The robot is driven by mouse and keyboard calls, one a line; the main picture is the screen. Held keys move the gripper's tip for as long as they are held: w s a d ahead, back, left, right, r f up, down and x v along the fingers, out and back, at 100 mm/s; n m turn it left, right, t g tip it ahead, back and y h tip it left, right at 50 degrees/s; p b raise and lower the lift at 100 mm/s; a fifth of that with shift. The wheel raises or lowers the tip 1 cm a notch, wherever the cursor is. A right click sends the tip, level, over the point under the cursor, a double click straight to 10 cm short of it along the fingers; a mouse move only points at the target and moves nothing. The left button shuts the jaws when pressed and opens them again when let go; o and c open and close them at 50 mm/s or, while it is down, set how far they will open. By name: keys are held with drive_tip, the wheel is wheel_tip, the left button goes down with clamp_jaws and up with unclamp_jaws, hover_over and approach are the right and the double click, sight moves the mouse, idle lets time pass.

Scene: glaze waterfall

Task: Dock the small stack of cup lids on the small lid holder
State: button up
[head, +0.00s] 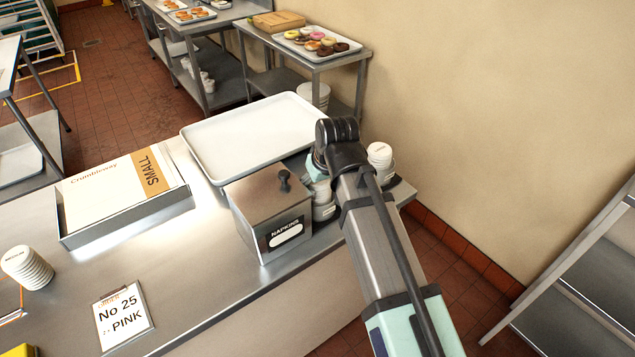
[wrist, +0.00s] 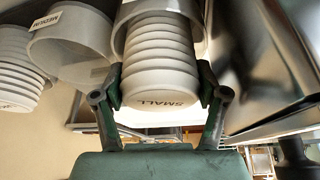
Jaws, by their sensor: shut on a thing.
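The small stack of cup lids (wrist: 160,78) is ribbed and off-white, with "SMALL" printed on the near end. My gripper (wrist: 160,90) is shut on it, one finger on each side. The small lid holder (wrist: 118,32) is a grey cylinder whose rim curves around the stack's far end in the wrist view. The stack lines up with its opening, but I cannot tell how deep it sits. In the head view my gripper (head: 316,170) is behind the napkin box, and my arm hides much of the holder and stack.
A holder labelled "MEDIUM" (wrist: 72,45) and another lid stack (wrist: 18,62) stand alongside. The napkin box (head: 272,212) and a white tray (head: 250,135) are close by. A medium lid stack (head: 28,268) stands at the counter's left.

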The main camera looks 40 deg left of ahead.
drive_tip(key=shift+f, duration=0.6)
idle(0.7)
drive_tip(key=o, duration=0.9)
drive_tip(key=shift+r, duration=0.1)
drive_tip(key=p+v, duration=0.7)
drive_tip(key=v, duration=0.4)
drive_tip(key=shift+w+d, duration=0.1)
idle(0.4)
